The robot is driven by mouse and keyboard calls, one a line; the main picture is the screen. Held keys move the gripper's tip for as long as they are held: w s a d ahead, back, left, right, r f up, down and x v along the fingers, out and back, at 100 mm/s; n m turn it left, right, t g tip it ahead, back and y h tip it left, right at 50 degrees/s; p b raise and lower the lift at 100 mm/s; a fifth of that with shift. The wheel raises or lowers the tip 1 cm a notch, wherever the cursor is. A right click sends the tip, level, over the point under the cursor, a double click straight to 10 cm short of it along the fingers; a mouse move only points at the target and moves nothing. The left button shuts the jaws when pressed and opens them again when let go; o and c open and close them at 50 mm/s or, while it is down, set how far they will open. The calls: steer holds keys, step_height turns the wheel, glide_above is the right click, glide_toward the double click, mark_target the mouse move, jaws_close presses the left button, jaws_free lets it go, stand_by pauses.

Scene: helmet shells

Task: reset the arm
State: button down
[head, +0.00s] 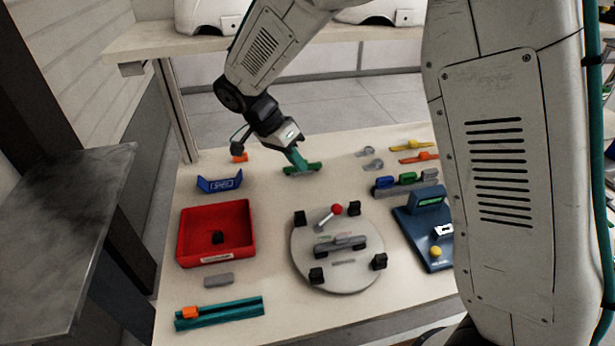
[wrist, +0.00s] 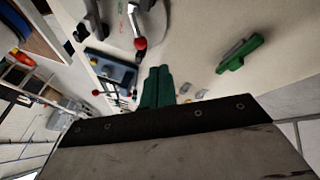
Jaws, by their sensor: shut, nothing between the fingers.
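My gripper (head: 297,160) is in the upper middle of the head view, above the back part of the worktable, with its teal fingers pointing down. In the wrist view the two teal fingers (wrist: 157,85) lie side by side, shut, with nothing between them. A green piece (head: 304,169) appears just at or below the fingertips in the head view; I cannot tell from there whether they touch. In the wrist view a green and grey piece (wrist: 240,53) lies on the table, clearly apart from the fingers.
The worktable (head: 275,190) holds a red tray (head: 250,229), a blue bracket (head: 219,184), a round grey fixture (head: 311,270) with a red-knobbed lever (head: 337,209), and a blue device (head: 412,232). A teal rail (head: 235,312) lies at the front. White shells (head: 207,14) stand on a back shelf.

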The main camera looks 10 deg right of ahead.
steer(key=shift+v, duration=0.9)
steer(key=s+d+r+n+t+y, duration=0.1)
steer(key=s+d+r+n, duration=0.3)
steer(key=s, duration=0.5)
steer(key=s+d+r+n+t+y, duration=0.1)
steer(key=s+d+r+n, duration=0.3)
steer(key=s, duration=0.6)
steer(key=s+d+r+n+t+y, duration=0.1)
steer(key=s+d+r+n+y, duration=0.2)
steer(key=s+d, duration=0.4)
steer(key=s+n, duration=0.1)
steer(key=s, duration=0.1)
steer(key=shift+s+d+r+y, duration=0.3)
steer(key=shift+s+d+r, duration=0.05)
steer(key=shift+r, duration=0.05)
